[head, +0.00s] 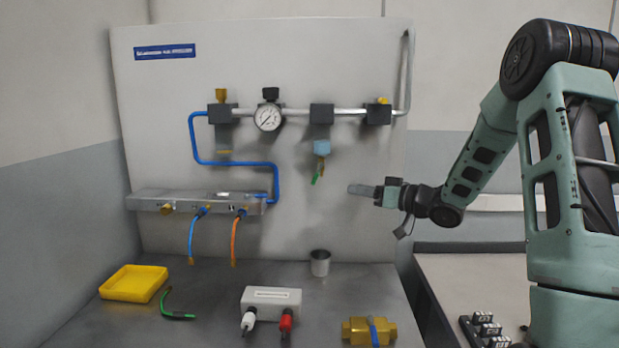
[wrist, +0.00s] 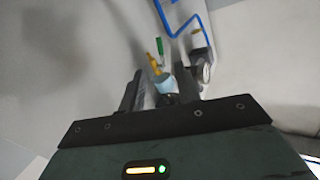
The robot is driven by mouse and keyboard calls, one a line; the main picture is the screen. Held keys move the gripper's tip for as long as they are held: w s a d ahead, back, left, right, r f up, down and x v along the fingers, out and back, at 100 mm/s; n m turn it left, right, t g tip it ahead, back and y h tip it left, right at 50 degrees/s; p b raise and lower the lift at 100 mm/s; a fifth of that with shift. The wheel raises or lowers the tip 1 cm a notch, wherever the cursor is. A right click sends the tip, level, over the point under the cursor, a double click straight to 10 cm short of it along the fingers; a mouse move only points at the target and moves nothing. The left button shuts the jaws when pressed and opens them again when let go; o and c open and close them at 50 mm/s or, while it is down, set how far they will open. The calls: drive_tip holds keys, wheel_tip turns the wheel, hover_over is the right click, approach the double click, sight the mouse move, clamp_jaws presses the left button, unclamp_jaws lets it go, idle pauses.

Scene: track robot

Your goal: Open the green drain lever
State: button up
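The green drain lever (head: 315,178) hangs below a light blue bowl (head: 322,147) with a brass fitting, on the wall panel. It slants down and to the left. My gripper (head: 364,190) is to the right of the lever in the head view, apart from it, with its fingers pointing left. In the wrist view my gripper (wrist: 167,84) has its two dark fingers spread with a gap between them. The light blue bowl (wrist: 166,86) shows in that gap, and the green lever (wrist: 160,46) shows above it. Nothing is held.
A metal pipe with dark blocks and a gauge (head: 268,117) runs above the lever. A blue tube (head: 276,185) lies to its left. Below, the bench holds a metal cup (head: 320,263), a white box (head: 271,301), a brass valve (head: 369,331) and a yellow tray (head: 134,284).

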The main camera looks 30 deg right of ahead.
sight(317, 174)
drive_tip(key=p+x, duration=0.1)
drive_tip(key=x, duration=0.4)
drive_tip(key=p+x, duration=0.2)
drive_tip(key=x, duration=0.3)
drive_tip(key=r+p+x, duration=0.1)
drive_tip(key=p+x, duration=0.1)
drive_tip(key=x, duration=0.3)
drive_tip(key=shift+w+d, duration=0.15)
drive_tip(key=shift+w, duration=0.05)
drive_tip(key=shift+w+a+f, duration=0.15)
drive_tip(key=shift+w+a, duration=0.15)
drive_tip(key=shift+w, duration=0.35)
clamp_jaws()
drive_tip(key=shift+s+d+f+n+g+h+p, duration=0.25)
drive_tip(key=shift+n+g+h+p, duration=0.1)
drive_tip(key=shift+g+p, duration=0.2)
drive_tip(key=shift+s+d+f+n+g+h+p, duration=0.15)
drive_tip(key=shift+d+n+g+h+p, duration=0.1)
drive_tip(key=shift+n+g+p, duration=0.25)
